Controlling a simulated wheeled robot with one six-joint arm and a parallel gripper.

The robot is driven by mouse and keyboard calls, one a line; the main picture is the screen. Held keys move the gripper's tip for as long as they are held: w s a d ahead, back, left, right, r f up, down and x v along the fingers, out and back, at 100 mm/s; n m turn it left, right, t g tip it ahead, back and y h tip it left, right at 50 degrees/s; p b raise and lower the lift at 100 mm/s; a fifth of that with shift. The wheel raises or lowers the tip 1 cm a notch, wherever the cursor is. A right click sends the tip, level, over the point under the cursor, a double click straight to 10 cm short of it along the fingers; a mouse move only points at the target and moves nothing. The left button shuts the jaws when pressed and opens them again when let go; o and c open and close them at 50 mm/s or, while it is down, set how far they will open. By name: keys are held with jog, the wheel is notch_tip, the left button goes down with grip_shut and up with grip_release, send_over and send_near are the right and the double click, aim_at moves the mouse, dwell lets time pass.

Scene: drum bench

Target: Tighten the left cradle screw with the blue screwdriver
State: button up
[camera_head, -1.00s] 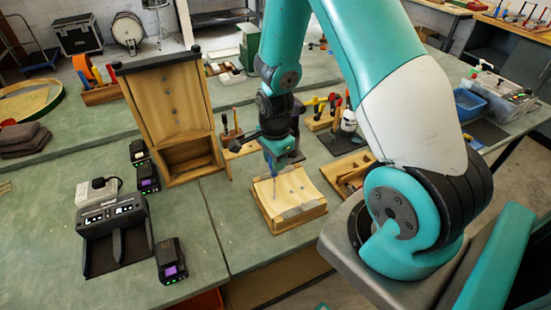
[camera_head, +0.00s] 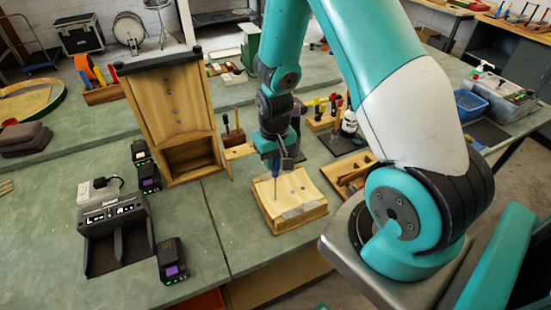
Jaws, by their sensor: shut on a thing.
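My gripper (camera_head: 277,158) is shut on the blue screwdriver (camera_head: 276,168), above the wooden cradle (camera_head: 303,214). The screwdriver hangs nearly upright, with its thin shaft pointing down at the left part of the cradle's top. Its tip is at or very near that surface. I cannot tell whether it touches. The left cradle screw is too small to make out under the tip. The cradle is a pale wooden block with a dished top, near the bench's front edge.
A tall wooden stand (camera_head: 172,105) rises behind and left of the cradle. A charger (camera_head: 116,228) and black battery packs (camera_head: 172,260) lie to the left. A wooden tray (camera_head: 352,172) and a tool rack (camera_head: 323,119) are behind right. Bare green bench lies left of the cradle.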

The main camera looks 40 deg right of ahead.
jog(key=shift+n, duration=0.8)
jog(key=shift+f, duration=0.2)
jog(key=m, duration=0.5)
jog(key=shift+m, duration=0.3)
jog(key=m, duration=0.4)
jog(key=shift+d+m, duration=0.1)
jog(key=shift+m, duration=0.2)
